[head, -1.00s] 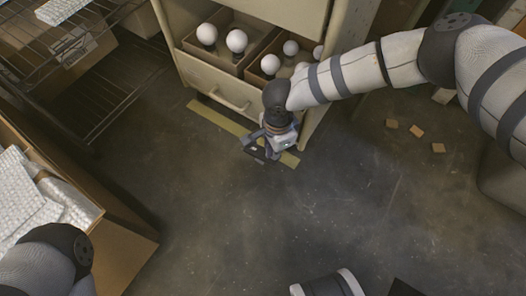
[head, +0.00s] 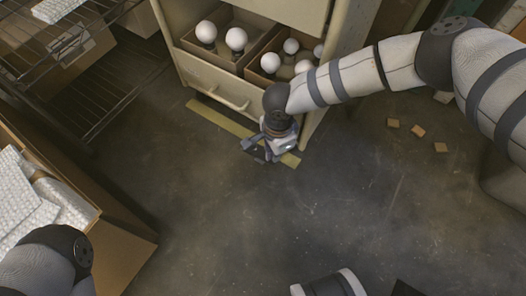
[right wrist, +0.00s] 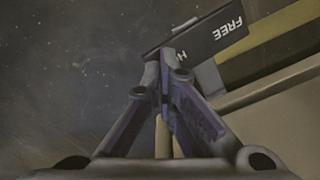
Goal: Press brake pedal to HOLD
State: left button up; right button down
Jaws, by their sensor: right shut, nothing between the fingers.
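A black plate (right wrist: 205,45) lettered FREE shows in the right wrist view, with an H beside the fingertips and the rest of that word hidden. My right gripper (right wrist: 165,58) is shut and empty, its tips over or against the plate near the H; I cannot tell if they touch. A beige peg-like piece (right wrist: 163,137) shows behind the fingers; I cannot tell whether it is the pedal. In the head view my right gripper (head: 262,152) is low at the cabinet's front, hiding most of the plate.
The cream cabinet (head: 225,85) has an open drawer with boxes (head: 215,57) of white bulbs (head: 236,40). A yellow strip (head: 222,117) runs along the floor at its foot. Small wooden blocks (head: 418,131) lie at right. A carton (head: 120,250) stands at left. The middle floor is clear.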

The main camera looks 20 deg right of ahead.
jog(key=shift+f+b, duration=0.3)
jog(key=shift+f, duration=0.25)
jog(key=shift+r, duration=0.15)
jog(key=shift+r+p, duration=0.4)
jog(key=shift+p, duration=0.25)
notch_tip(320, 180, up, 7)
jog(key=p, duration=0.5)
